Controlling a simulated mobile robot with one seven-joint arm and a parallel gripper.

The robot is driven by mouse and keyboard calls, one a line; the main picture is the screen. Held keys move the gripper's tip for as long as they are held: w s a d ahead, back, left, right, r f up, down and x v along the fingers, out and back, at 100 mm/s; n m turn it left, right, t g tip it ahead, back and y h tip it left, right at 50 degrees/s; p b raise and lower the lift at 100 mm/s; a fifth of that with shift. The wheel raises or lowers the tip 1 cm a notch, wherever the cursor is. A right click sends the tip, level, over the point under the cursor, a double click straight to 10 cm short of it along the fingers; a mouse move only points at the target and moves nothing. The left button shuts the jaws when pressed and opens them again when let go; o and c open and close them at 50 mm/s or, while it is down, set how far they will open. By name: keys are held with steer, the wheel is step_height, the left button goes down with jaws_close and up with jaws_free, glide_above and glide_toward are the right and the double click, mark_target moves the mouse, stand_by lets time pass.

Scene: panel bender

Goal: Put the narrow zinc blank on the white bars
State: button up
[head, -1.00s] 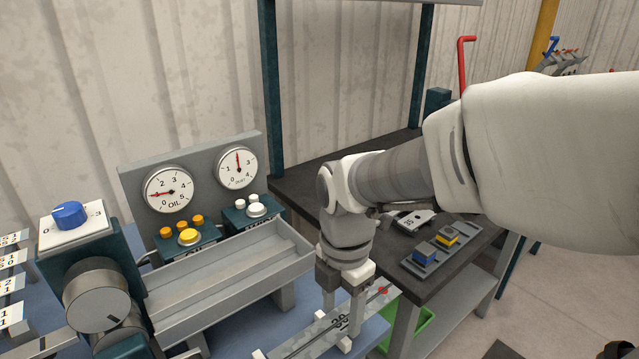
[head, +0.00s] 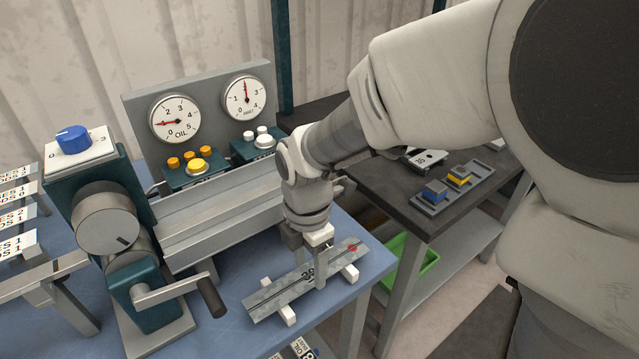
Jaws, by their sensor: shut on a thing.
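The narrow zinc blank (head: 270,300) is a long grey strip with dark digits near its middle and a red mark at its right end. It lies across the two white bars, a left one (head: 288,315) and a right one (head: 350,273), whose ends stick out from under it. I cannot tell whether it rests fully on them.
The bender with a crank handle (head: 210,296) and a grey trough (head: 225,215) stands behind and left. Two gauges (head: 178,118) are on its back panel. A dark side table (head: 430,225) holds blue and yellow blocks. A green bin (head: 405,257) sits below. Blue table surface around the bars is clear.

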mark_target(311, 275)
steer(key=shift+f, duration=0.15)
steer(key=o, duration=1.4)
step_height(311, 275, up, 12)
steer(key=p, duration=0.3)
steer(key=s+d+r+m+t, duration=0.2)
steer(key=s+d+m, duration=0.2)
steer(key=d+m, duration=0.5)
steer(key=s+d+r+m+t, duration=0.3)
steer(key=d+m, duration=0.6)
steer(key=m, duration=0.8)
steer(key=shift+s+r+t, duration=0.3)
steer(key=shift+s+r, duration=0.05)
steer(key=shift+s, duration=0.4)
